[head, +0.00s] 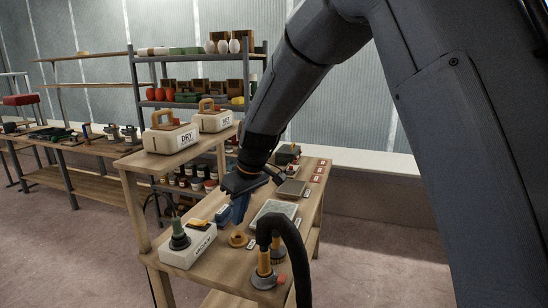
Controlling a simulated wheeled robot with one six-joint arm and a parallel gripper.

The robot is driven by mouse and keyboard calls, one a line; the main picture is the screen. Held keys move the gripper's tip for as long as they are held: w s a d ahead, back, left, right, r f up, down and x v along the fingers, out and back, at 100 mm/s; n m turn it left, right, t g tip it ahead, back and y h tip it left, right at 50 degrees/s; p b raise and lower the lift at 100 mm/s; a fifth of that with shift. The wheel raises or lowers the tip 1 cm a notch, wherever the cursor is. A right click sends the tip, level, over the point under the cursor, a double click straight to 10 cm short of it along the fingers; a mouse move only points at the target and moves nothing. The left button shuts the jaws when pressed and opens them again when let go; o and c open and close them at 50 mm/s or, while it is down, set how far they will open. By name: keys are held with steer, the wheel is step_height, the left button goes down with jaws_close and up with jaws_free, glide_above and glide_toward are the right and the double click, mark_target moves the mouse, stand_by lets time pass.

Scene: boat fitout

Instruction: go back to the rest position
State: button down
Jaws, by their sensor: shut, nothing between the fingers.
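My arm reaches down from the upper right of the head view. My gripper (241,207) hangs above the wooden bench (213,262), fingers pointing down and shut, with nothing held. It is near a blue item (223,213) and a tan ring-shaped item (238,239); I cannot tell whether it touches either. A grey-topped tray (272,213) lies just to its right.
A white labelled box (189,249) with a dark green knobbed tool stands at the bench's near left. A black hose (296,250) arches over the front right. Two boxes marked DRY (170,139) and WET (214,121) sit on a raised shelf. Open floor (400,260) lies right.

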steer(key=s+d+f+m+h+b, duration=0.1)
steer(key=s+d+f+m+b, duration=0.3)
steer(key=d, duration=0.6)
steer(key=s+d+f+m+h, duration=0.1)
steer(key=s+d+f+m, duration=0.15)
steer(key=s+d, duration=0.45)
steer(key=s+d+f+m+b, duration=0.2)
steer(key=s+d+f, duration=0.3)
steer(key=s+d, duration=0.5)
steer(key=shift+d+f+m+g+h+b, duration=0.35)
steer(key=shift+d+m, duration=0.4)
steer(key=shift+d, duration=0.25)
